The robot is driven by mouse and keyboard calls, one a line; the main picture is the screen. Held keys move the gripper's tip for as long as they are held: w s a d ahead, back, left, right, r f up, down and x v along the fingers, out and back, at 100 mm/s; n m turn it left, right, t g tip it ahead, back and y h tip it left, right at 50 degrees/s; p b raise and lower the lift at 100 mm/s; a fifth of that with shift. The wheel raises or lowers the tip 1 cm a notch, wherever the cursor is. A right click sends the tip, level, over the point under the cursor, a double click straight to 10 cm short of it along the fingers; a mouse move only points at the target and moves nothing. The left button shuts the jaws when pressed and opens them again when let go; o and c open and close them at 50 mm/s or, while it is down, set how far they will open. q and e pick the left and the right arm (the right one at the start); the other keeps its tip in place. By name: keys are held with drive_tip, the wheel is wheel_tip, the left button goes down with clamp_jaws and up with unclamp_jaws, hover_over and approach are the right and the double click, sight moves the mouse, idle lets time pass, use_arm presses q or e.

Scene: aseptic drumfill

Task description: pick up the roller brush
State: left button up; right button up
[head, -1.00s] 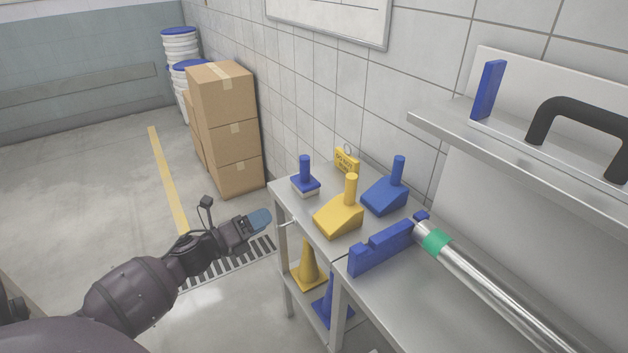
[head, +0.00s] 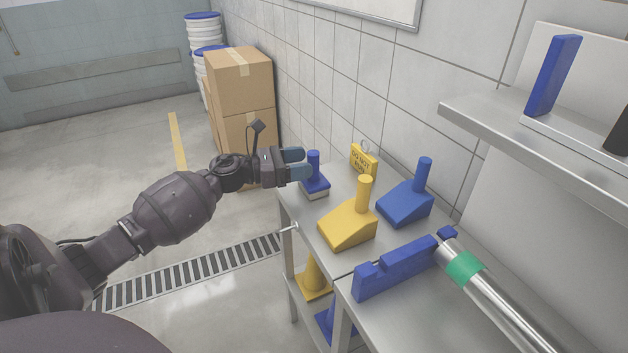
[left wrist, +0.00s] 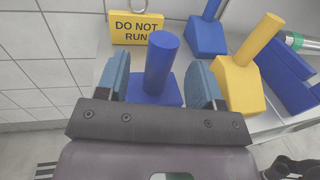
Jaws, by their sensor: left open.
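In the left wrist view the blue handle (left wrist: 161,62) stands between the two blue-grey fingers of the left gripper (left wrist: 159,78), with a gap on each side. The brush's lower front is hidden there by the gripper body. My right gripper is not in view.
A yellow scoop (head: 349,226), a blue scoop (head: 406,206) and a yellow sign (head: 364,161) stand close by on the table (head: 312,223). A notched blue rack (head: 395,271) holds a metal tube (head: 500,302). A wall shelf (head: 485,115) overhangs the right side. Cardboard boxes (head: 240,85) stand behind.

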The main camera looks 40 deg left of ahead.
sight(320, 178)
use_arm(q)
drive_tip(key=shift+b+x, duration=0.35)
drive_tip(key=shift+x, duration=2.15)
drive_tip(key=shift+r, duration=0.15)
clamp_jaws()
